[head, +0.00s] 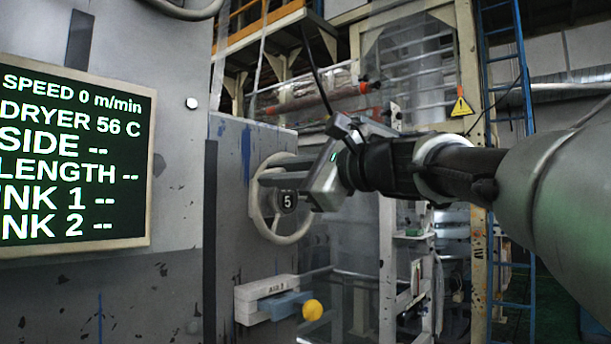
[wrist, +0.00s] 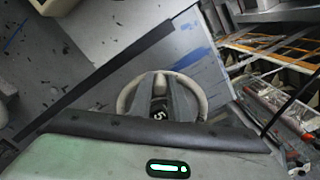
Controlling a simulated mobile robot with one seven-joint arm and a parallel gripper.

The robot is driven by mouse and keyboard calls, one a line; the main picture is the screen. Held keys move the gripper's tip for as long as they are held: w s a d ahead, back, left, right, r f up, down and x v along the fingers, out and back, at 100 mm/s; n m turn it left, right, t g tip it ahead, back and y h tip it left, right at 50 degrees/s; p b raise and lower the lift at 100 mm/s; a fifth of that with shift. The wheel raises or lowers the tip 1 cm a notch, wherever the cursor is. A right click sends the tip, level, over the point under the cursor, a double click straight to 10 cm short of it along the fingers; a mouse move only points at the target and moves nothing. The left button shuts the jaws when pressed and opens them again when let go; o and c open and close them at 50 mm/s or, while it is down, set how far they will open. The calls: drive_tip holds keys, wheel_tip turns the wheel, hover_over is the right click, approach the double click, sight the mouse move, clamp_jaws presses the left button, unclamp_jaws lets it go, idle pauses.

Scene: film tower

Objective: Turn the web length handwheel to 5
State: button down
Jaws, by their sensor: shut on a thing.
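The handwheel (head: 279,232) is a pale cream ring on the grey panel in the head view. Its dark round hub (head: 288,201) shows the number 5. My gripper (head: 265,180) reaches in from the right and is shut on the handwheel at its upper part. In the wrist view the two grey fingers (wrist: 160,92) lie over the wheel (wrist: 128,95), with the 5 on the hub (wrist: 159,116) showing tilted between them. The fingers hide part of the rim.
A dark display (head: 75,160) at left reads SPEED 0 m/min, DRYER 56 C, and dashes for SIDE, LENGTH and the NK lines. Below the wheel a grey-blue lever with a yellow knob (head: 312,309) sticks out from a pale block (head: 262,298).

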drive_tip(key=c, duration=1.7)
unclamp_jaws()
drive_tip(key=shift+o, duration=0.2)
drive_tip(key=v, duration=1.7)
drive_tip(key=shift+s+d+p, duration=0.2)
drive_tip(key=shift+p, duration=0.2)
